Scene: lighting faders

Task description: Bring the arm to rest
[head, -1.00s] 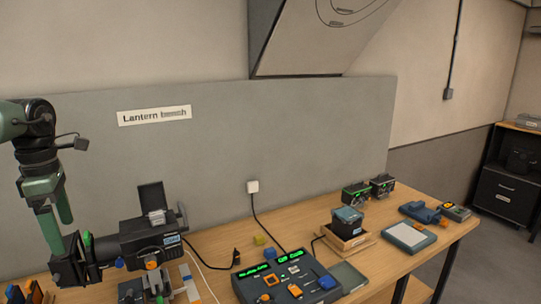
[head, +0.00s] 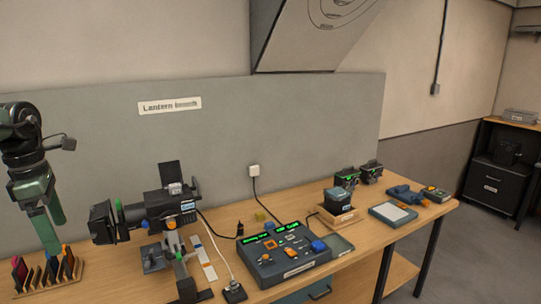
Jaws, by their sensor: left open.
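My left arm comes in from the left edge, black and green. My left gripper (head: 50,228) points down with two green fingers, open, with nothing seen between them. It shows in front of the grey back panel, above the rack (head: 68,283) of coloured filters and left of the black lantern (head: 148,215). Whether it touches the rack cannot be told. The fader console (head: 288,255), with orange and blue controls and green lit displays, sits right of the lantern, apart from the gripper. My right gripper is not in view.
The wooden bench (head: 215,222) runs along the grey panel (head: 290,120). A wooden tray (head: 337,219) with a dark box, a flat pad (head: 393,214) and small devices stand to the right. Cables lie near the lantern and console. A dark cabinet (head: 492,188) stands far right.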

